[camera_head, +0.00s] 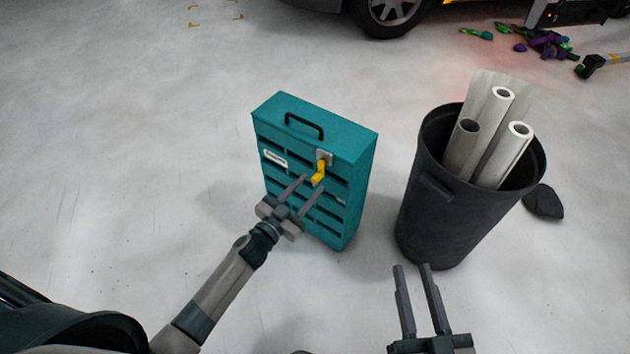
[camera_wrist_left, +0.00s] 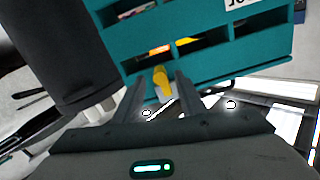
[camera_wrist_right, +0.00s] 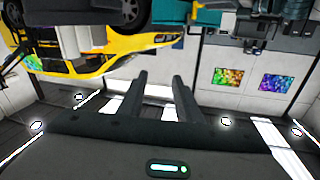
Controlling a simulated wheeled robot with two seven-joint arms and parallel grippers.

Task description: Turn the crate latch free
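A teal slatted crate (camera_head: 330,135) stands upright on the floor in the head view, with a dark handle on top. A yellow latch (camera_head: 319,173) on a grey plate sits near the upper right of its front face. My left gripper (camera_head: 311,191) is open in front of the crate. In the left wrist view the yellow latch (camera_wrist_left: 161,82) shows between the spread fingers (camera_wrist_left: 160,98); I cannot tell whether either finger touches it. My right gripper (camera_head: 414,268) is open and empty at the lower right, in front of the black bin and away from the crate.
A black bin (camera_head: 420,200) holding several white rolls (camera_head: 500,150) stands right of the crate. A dark lump (camera_head: 543,202) lies beside it. A vehicle (camera_head: 390,12) and colourful scraps (camera_head: 545,42) are at the back. The floor left of the crate is clear.

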